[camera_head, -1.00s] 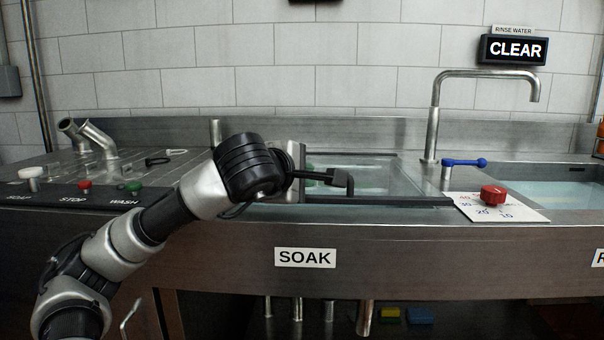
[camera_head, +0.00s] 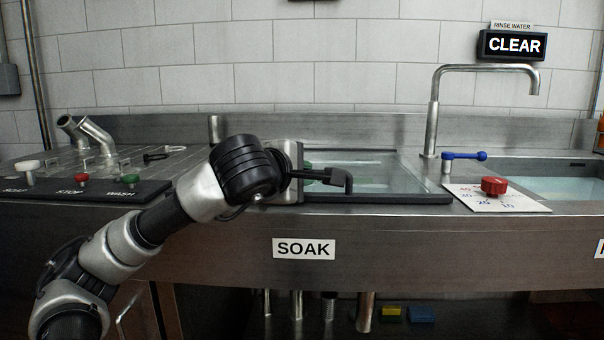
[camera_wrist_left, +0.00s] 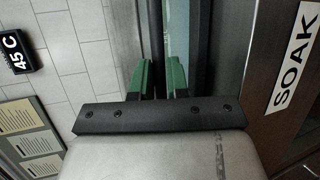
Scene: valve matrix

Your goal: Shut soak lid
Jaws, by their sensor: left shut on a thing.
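The soak lid (camera_head: 385,178) is a clear pane with a dark frame. In the head view it lies about level over the soak basin, above the SOAK label. Whether its front edge rests fully on the rim cannot be told. My left gripper (camera_head: 308,166) is at the lid's left part, partly hidden behind its own wrist. In the left wrist view, the green fingertips of my left gripper (camera_wrist_left: 159,78) stand either side of a dark strip, apparently the lid's frame, and are shut on it. My right gripper is not in view.
A red dial (camera_head: 493,186) on a white scale plate and a blue lever (camera_head: 464,156) by the tap (camera_head: 433,125) stand right of the lid. Wash buttons (camera_head: 82,178) and bent pipes (camera_head: 92,137) are at the left. The rinse basin (camera_head: 560,188) is at the far right.

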